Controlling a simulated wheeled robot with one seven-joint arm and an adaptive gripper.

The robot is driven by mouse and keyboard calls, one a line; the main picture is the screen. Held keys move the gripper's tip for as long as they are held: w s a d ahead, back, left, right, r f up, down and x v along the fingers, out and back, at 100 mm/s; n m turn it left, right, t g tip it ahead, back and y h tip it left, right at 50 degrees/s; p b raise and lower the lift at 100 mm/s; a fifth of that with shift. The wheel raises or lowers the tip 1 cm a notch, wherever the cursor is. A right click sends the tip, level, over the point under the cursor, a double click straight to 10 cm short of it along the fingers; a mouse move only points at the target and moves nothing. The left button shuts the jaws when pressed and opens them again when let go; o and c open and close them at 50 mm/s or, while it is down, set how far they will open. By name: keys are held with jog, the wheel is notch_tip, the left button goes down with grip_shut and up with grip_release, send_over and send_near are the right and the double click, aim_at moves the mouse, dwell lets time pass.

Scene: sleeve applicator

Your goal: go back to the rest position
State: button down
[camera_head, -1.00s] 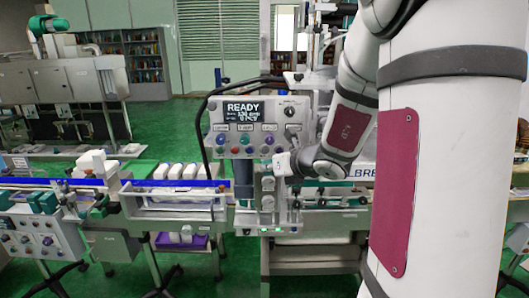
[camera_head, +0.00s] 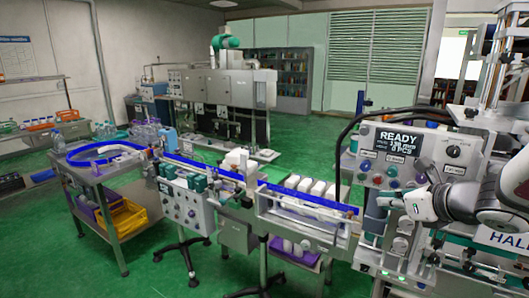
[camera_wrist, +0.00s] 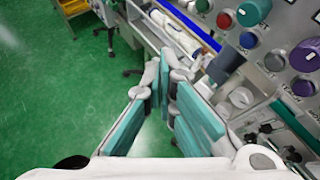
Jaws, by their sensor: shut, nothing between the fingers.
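My gripper (camera_head: 405,203) is in front of the sleeve applicator's control panel (camera_head: 425,158) at the right of the head view. The panel's display reads READY above a row of coloured knobs. In the wrist view, my gripper (camera_wrist: 165,78) has its teal-padded fingers close together at the tips, with nothing held. It is beside the panel's knobs and above the green floor. My arm comes in from the right edge of the head view.
A conveyor (camera_head: 300,203) with white packs (camera_head: 312,187) runs left from the applicator. A bottle table (camera_head: 95,165) with a yellow crate (camera_head: 124,218) stands at the left. Knobs (camera_wrist: 254,10) and the panel crowd the wrist view's right. Green floor (camera_wrist: 45,85) is open at its left.

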jog(key=s+a+r+n+g+y, duration=0.1)
jog(key=s+a+r+n+g, duration=0.15)
jog(key=s+a+n, duration=0.55)
jog(key=s+a+r+n+g+y, duration=0.1)
jog(key=s+a+n+g, duration=0.2)
jog(key=s+a+n, duration=0.45)
jog(key=s+d+r+n+h, duration=0.1)
jog(key=s+d+n+h, duration=0.3)
jog(key=s+n, duration=0.5)
jog(key=n+h, duration=0.1)
jog(key=n, duration=0.6)
jog(key=shift+s+g, duration=0.2)
jog(key=shift+g, duration=0.15)
